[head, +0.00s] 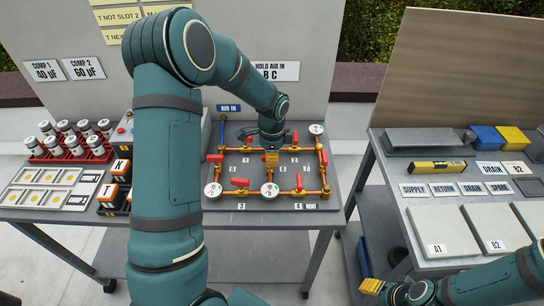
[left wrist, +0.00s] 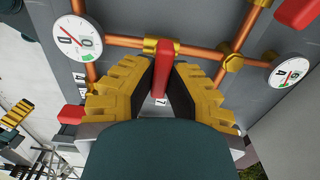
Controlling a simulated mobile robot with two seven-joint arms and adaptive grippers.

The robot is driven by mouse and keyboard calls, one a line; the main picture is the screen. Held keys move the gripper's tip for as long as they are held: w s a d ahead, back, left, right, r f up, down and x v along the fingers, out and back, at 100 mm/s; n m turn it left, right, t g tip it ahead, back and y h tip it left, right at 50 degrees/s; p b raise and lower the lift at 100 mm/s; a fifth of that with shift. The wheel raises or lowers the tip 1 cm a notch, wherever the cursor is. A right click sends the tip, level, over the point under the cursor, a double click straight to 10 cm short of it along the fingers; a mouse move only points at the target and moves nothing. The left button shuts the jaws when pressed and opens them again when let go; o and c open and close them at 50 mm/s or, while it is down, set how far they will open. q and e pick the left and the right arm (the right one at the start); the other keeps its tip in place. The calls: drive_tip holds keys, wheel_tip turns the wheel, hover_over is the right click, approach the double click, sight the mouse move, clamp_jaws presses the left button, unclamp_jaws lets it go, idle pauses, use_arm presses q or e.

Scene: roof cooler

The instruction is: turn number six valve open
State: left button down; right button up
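The valve board (head: 216,133) on the left table carries copper pipes, several red levers and white gauges. My left gripper (head: 271,160) points down at the middle of the board, hiding the lever beneath it in the head view. In the left wrist view its yellow-tipped fingers (left wrist: 165,66) stand closely on both sides of a red lever (left wrist: 167,50) and appear shut on it. A small label that looks like 7 (left wrist: 160,101) shows between the fingers. My right gripper (head: 367,274) is open and empty at the lower right, beside the right bench.
Close to the left gripper are a gauge (left wrist: 76,40) and another gauge (left wrist: 287,73). A red capacitor rack (head: 68,157) stands at the left. The right bench holds a yellow level (head: 437,167), labels and pale panels (head: 440,230). A gap separates the tables.

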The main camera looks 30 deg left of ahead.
use_arm(q)
drive_tip(key=shift+n, duration=0.3)
drive_tip(key=n, duration=0.3)
drive_tip(key=shift+f+n, duration=0.1)
drive_tip(key=shift+n, duration=0.2)
drive_tip(key=n, duration=0.3)
drive_tip(key=shift+w+a+n+b, duration=0.1)
drive_tip(key=shift+n+b, duration=0.2)
drive_tip(key=n, duration=0.4)
drive_tip(key=shift+a+n, duration=0.15)
drive_tip(key=shift+n, duration=0.15)
drive_tip(key=shift+a+n+p, duration=0.1)
drive_tip(key=shift+n+p, duration=0.3)
drive_tip(key=shift+n, duration=1.5)
drive_tip(key=c, duration=1)
unclamp_jaws()
